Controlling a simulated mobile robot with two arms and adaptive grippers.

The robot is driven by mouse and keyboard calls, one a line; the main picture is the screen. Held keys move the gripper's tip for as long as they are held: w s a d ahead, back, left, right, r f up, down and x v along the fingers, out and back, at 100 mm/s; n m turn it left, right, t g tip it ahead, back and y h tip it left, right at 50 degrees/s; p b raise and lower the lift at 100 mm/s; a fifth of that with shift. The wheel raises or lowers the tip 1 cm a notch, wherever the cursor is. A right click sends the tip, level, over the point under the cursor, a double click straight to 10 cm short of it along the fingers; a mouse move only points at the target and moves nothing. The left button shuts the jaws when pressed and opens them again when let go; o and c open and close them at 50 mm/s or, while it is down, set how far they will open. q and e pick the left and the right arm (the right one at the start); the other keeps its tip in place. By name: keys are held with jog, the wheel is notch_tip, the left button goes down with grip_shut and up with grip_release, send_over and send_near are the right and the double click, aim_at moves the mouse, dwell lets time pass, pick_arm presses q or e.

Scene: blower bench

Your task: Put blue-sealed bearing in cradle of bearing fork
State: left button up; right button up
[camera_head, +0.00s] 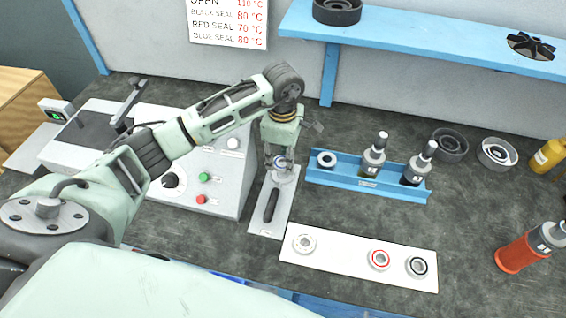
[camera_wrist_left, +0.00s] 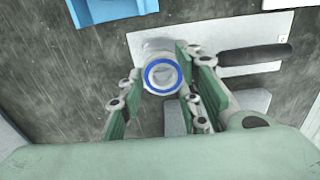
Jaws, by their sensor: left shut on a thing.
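The blue-sealed bearing (camera_wrist_left: 163,75), a metal ring with a blue band, is between the fingers of my left gripper (camera_wrist_left: 162,84). In the head view the left gripper (camera_head: 281,165) is shut on this bearing (camera_head: 281,162), over the far end of the bearing fork. The fork's black handle (camera_head: 271,205) points toward me, and the handle also shows in the left wrist view (camera_wrist_left: 255,55). The fork's cradle end is mostly hidden by the bearing and fingers, so I cannot tell whether the bearing rests in it. My right gripper is not in view.
The fork lies on a light plate (camera_head: 265,226) beside the grey control box (camera_head: 222,193). A blue rack (camera_head: 410,190) with a ring and two bottles stands right. A white strip (camera_head: 340,265) holds three bearings.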

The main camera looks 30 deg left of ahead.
pick_arm(q)
notch_tip(320, 180, down, 3)
jog(key=shift+d+f+p, duration=0.1)
jog(key=shift+f+p, duration=0.1)
jog(key=shift+p, duration=0.3)
jog(key=shift+f, duration=0.25)
jog(key=o, duration=1.2)
